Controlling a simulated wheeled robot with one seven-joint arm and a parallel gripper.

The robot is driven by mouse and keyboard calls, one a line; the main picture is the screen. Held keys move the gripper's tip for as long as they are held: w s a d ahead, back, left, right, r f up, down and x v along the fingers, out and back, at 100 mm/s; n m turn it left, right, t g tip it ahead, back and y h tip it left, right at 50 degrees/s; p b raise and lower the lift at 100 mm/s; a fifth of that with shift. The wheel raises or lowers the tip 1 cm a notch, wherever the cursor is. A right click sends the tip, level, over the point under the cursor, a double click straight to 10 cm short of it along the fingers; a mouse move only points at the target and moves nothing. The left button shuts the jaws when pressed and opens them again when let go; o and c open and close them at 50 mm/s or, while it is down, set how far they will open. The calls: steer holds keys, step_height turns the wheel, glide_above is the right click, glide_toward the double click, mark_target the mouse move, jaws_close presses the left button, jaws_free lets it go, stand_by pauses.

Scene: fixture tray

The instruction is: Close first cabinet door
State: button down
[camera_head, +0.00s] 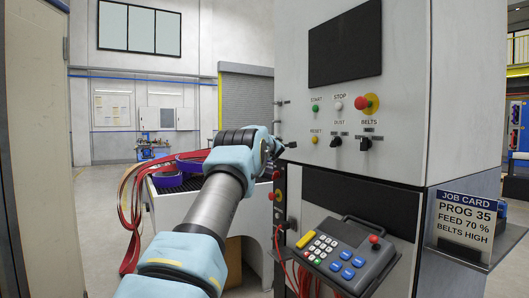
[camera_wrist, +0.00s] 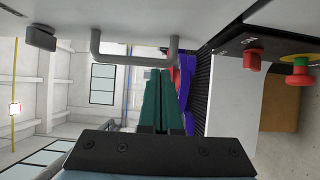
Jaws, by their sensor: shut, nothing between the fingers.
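My gripper (camera_wrist: 160,72) shows in the wrist view as two green fingers side by side, shut with nothing between them. A grey bar handle (camera_wrist: 133,51) on a pale panel (camera_wrist: 200,12) lies just beyond and beside the fingertips; I cannot tell if they touch. In the head view, my arm reaches forward to the left edge of the pale machine cabinet (camera_head: 400,120), and my gripper is mostly hidden behind the wrist. Small handle-like parts (camera_head: 280,102) stick out at that edge. I cannot tell there which panel is the first cabinet door, or how far open it stands.
The cabinet front has buttons, knobs and a dark screen (camera_head: 345,45). A keypad pendant (camera_head: 345,255) juts out below. A tray table (camera_head: 180,215) with red straps (camera_head: 132,205) and purple rolls (camera_head: 168,180) stands left. Red knobs (camera_wrist: 252,60) are near in the wrist view.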

steer(key=s+a+f+m+g, duration=0.5)
steer(key=s+f, duration=0.3)
steer(key=s, duration=1.2)
steer(key=s+a+f+m+g+y+p, duration=0.1)
steer(key=s+a+f+m+g, duration=0.5)
steer(key=s, duration=1.4)
steer(key=s+a+f+m+g+p, duration=0.1)
steer(key=s+a+f+m+g, duration=0.4)
steer(key=s+f, duration=0.7)
steer(key=s+a+m, duration=0.1)
steer(key=s+m, duration=0.1)
steer(key=s, duration=0.7)
steer(key=shift+a, duration=0.25)
steer(key=shift+d+f, duration=0.1)
